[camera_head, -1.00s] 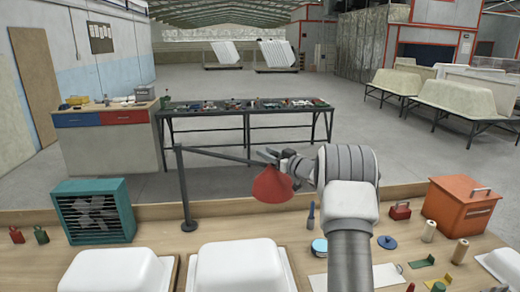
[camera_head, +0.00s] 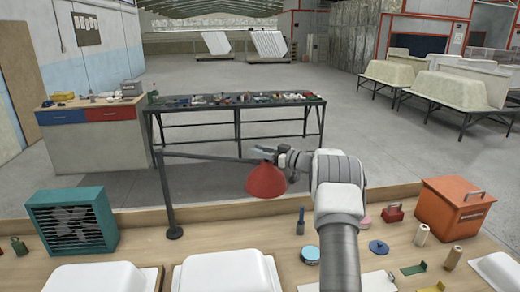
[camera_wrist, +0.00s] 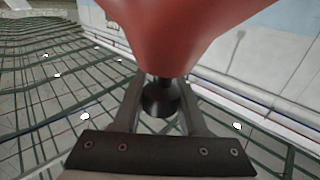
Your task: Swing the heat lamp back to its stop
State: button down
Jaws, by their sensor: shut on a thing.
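The heat lamp has a red cone shade (camera_head: 266,181) hanging at the end of a dark horizontal swing arm (camera_head: 210,156). The arm reaches right from an upright post (camera_head: 168,195) standing on the bench. My gripper (camera_head: 268,152) is at the top of the shade, at the arm's outer end. In the wrist view the red shade (camera_wrist: 180,35) fills the upper middle. There my gripper's fingers (camera_wrist: 163,95) close on a dark round knob (camera_wrist: 161,100) at the shade's narrow end. The shade hangs clear above the bench. I cannot make out the stop.
A teal fan heater (camera_head: 72,222) stands left of the post. White tub shells (camera_head: 228,272) lie along the front. An orange box (camera_head: 455,205) and small tools are at the right. A long table (camera_head: 240,105) stands behind, across open floor.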

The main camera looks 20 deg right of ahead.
jog(key=shift+w+d+r, duration=0.1)
jog(key=shift+d+r, duration=0.1)
jog(key=shift+r, duration=0.2)
jog(key=c, duration=0.7)
grip_release()
jog(key=shift+w+f, duration=0.15)
jog(key=shift+o, duration=1.2)
jog(key=shift+w+d+f, duration=0.1)
jog(key=shift+s+f, duration=0.1)
jog(key=shift+s, duration=0.15)
jog(key=b+v, duration=0.3)
jog(key=v, duration=1.4)
jog(key=shift+b, duration=0.3)
